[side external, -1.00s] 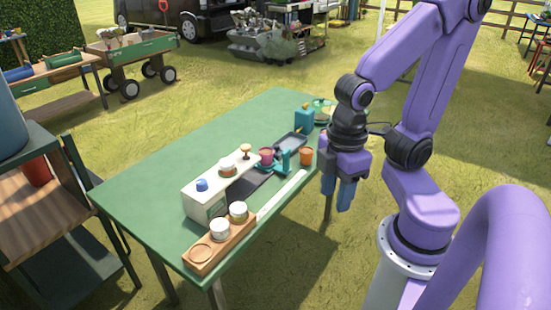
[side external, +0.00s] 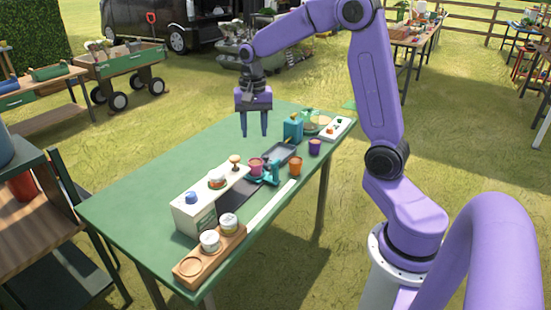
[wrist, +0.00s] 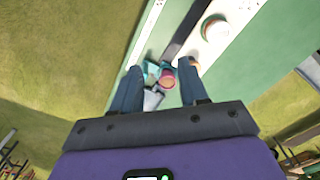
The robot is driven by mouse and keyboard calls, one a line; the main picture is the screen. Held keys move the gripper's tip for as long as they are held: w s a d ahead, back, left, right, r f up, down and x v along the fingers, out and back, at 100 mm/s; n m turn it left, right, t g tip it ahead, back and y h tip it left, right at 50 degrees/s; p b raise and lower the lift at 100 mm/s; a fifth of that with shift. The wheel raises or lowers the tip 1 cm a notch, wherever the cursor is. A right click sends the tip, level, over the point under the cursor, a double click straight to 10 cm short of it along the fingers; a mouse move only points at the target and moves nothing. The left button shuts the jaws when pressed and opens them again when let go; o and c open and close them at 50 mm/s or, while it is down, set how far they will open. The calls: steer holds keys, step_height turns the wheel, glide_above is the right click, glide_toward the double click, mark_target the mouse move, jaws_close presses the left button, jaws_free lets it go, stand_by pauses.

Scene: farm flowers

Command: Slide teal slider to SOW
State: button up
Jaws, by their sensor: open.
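My gripper (side external: 254,135) is open and empty, fingers pointing down above the far part of the green table. In the wrist view my gripper (wrist: 160,70) has its fingers spread, with a pink pot (wrist: 168,80) and teal parts (wrist: 150,68) showing between them, below. In the side view a teal stand (side external: 272,174) is beside the pink pot (side external: 256,166). A white panel (side external: 345,124) with small coloured pieces lies at the table's far right end. The pieces are too small to tell which is the teal slider, and no SOW label is readable.
A white box (side external: 187,215) carries a blue knob, a pot and a wooden knob. A wooden tray (side external: 213,258) with white jars stands in front. A teal box (side external: 293,130), grey tray (side external: 278,153), orange pot (side external: 296,166) and purple pot (side external: 315,146) line the right. The table's left side is clear.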

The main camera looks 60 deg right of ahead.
mark_target(275, 161)
steer(key=w+d+f+m, duration=0.25)
steer(key=d+m, duration=0.55)
steer(key=d, duration=0.7)
step_height(275, 161, down, 16)
steer(key=shift+a+f, duration=0.15)
steer(key=shift+f, duration=0.05)
jaws_close()
